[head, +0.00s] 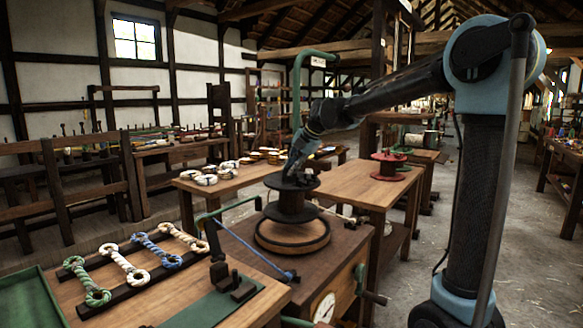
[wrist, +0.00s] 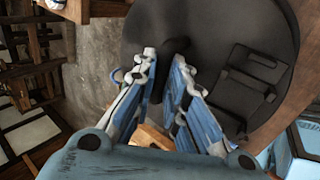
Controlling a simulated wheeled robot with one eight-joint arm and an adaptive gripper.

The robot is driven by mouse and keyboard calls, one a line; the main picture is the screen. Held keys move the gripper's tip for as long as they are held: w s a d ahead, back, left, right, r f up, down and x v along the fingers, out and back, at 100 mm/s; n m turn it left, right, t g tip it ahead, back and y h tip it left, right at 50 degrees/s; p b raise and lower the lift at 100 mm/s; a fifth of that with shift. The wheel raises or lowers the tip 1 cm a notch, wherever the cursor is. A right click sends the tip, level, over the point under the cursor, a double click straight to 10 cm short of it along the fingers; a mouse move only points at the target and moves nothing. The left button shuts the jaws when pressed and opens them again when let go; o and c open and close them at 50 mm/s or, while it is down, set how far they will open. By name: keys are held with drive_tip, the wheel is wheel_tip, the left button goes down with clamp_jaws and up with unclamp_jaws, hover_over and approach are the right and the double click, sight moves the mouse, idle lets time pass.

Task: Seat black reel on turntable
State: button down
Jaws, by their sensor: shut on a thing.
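The black reel (head: 290,207) is upright over the round wooden turntable (head: 290,240) in the head view. Its lower flange is close above the turntable's disc; I cannot tell whether they touch. My gripper (head: 294,174) reaches down to the reel's top from above. In the wrist view my gripper (wrist: 167,62) has its two blue fingers either side of a narrow dark part at the middle of the black reel (wrist: 215,30), shut on it. The wrist view shows the reel's top flange wide and dark; the turntable is hidden there.
The turntable stands on a wooden cabinet with a dial (head: 323,308) and crank. A red reel (head: 389,166) sits on the table behind right. Rope coils (head: 199,176) lie on the left table. Rope samples (head: 123,263) lie front left. A green post (head: 297,90) rises behind my gripper.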

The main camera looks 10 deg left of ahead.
sight(293, 179)
drive_tip(key=shift+f, duration=3.15)
drive_tip(key=c, duration=1.5)
unclamp_jaws()
drive_tip(key=shift+c, duration=0.2)
drive_tip(key=shift+d+r, duration=0.1)
drive_tip(key=shift+r, duration=3.45)
drive_tip(key=v, duration=1.2)
